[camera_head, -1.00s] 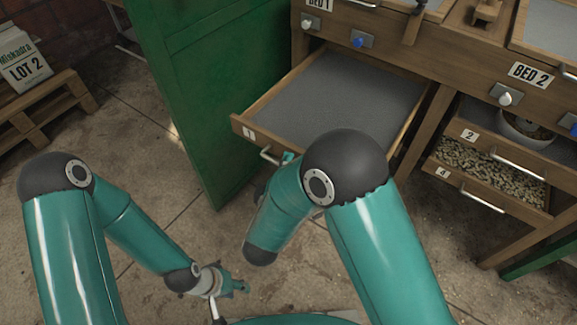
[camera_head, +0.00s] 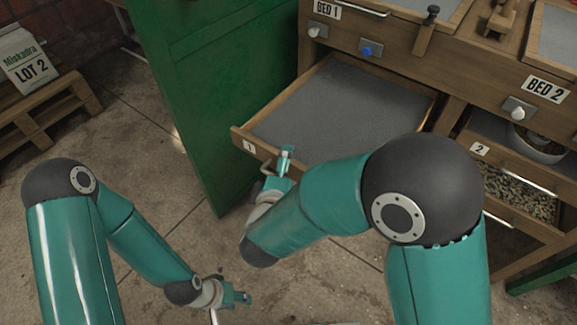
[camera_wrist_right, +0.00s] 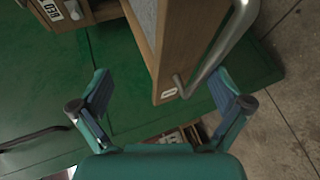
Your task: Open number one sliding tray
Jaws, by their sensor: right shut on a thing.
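The number one sliding tray (camera_head: 340,105) stands pulled well out from under the BED 1 panel, with a grey mesh floor and a wooden front marked 1. Its metal handle (camera_head: 267,167) is partly hidden by my right gripper (camera_head: 285,162), which is at the tray front. In the right wrist view the handle (camera_wrist_right: 222,45) and the tray's front board (camera_wrist_right: 168,60) lie between the fingers of my right gripper (camera_wrist_right: 162,88), which look spread around them. My left gripper (camera_head: 241,298) is low over the floor, away from the tray, its fingers too small to read.
A green door panel (camera_head: 215,90) stands just left of the tray. Tray 2 (camera_head: 480,150) and a bowl (camera_head: 540,145) are at the right under BED 2. A pallet (camera_head: 45,115) with a LOT 2 sack (camera_head: 28,60) is at far left. Open floor lies between.

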